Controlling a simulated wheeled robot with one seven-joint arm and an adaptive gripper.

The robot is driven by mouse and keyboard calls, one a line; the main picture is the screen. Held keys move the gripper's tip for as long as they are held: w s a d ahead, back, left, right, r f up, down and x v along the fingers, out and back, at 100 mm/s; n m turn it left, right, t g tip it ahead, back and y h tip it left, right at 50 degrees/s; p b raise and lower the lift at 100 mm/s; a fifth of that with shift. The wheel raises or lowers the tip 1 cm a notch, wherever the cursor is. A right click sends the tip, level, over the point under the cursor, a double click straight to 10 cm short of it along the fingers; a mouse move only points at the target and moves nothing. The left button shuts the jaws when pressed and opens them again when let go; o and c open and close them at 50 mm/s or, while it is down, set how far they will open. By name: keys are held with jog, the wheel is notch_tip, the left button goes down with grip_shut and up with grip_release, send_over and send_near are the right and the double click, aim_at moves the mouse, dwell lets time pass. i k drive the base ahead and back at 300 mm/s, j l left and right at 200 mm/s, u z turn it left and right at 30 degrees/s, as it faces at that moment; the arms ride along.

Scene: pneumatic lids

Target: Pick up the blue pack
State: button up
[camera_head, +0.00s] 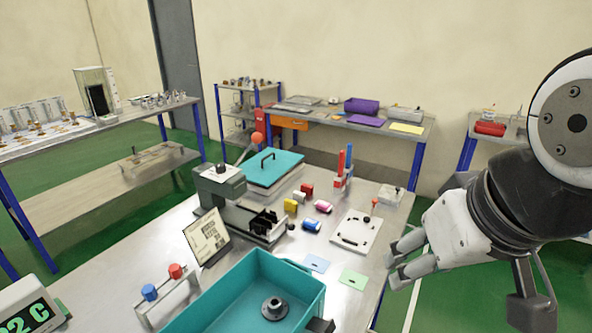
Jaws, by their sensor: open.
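The blue pack (312,225) is a small blue and white piece lying on the metal table, just right of the grey press-like machine (222,190). My gripper (396,262) is open and empty at the right, above the table's right edge. It is right of the blue pack and apart from it, with its fingers pointing left. Nothing hides the blue pack in this view.
A pink pack (323,206), a yellow pack (290,205) and a red pack (306,189) lie close behind it. A white plate with a handle (356,231) lies between the blue pack and my gripper. A teal bin (315,285) stands in front.

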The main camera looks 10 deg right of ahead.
aim_at(310, 223)
jog(key=l, duration=1.1)
jog(key=i+l+u, duration=0.1)
jog(key=i+l, duration=0.5)
jog(key=i+j, duration=0.1)
jog(key=i, duration=0.2)
jog(key=i+j, duration=0.15)
jog(key=i, duration=0.15)
